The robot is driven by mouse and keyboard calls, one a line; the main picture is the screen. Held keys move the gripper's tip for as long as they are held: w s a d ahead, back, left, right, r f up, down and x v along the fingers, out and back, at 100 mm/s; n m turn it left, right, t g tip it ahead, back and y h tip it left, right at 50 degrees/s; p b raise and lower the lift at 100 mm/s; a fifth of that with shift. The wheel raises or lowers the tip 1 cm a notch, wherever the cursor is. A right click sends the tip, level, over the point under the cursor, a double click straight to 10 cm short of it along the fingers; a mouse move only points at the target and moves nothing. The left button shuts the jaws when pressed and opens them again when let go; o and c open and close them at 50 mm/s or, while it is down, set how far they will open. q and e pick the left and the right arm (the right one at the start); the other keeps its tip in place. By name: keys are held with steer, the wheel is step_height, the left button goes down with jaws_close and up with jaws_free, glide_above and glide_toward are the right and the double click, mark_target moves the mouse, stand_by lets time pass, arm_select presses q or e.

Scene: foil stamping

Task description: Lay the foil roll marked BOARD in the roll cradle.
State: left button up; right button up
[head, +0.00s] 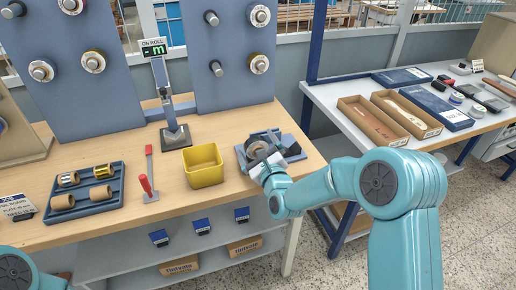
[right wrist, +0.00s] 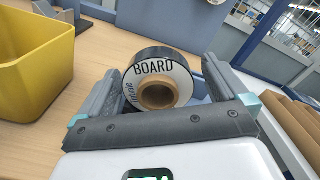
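The foil roll marked BOARD (right wrist: 158,72), dark with a white face and a brown core, stands between the fingers of my right gripper (right wrist: 163,66). The fingers are wide apart, with a narrow gap on the roll's right side; contact on the left is unclear. In the head view the roll (head: 257,148) is at the blue roll cradle (head: 296,152), right of the yellow bin, with my right gripper (head: 264,166) over its near side. Whether its full weight rests in the cradle is hidden. My left gripper is out of view.
The yellow bin (head: 203,164) stands just left of the cradle. A blue tray (head: 99,211) holds several rolls. A red-handled tool (head: 146,184) lies beside it. A stand with a display (head: 155,48) is behind. A side table (head: 325,93) with cardboard boxes is at right.

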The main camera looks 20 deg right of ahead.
steer(key=s+b, duration=1.4)
steer(key=s, duration=0.2)
steer(key=shift+s+d, duration=0.2)
steer(key=shift+d, duration=0.15)
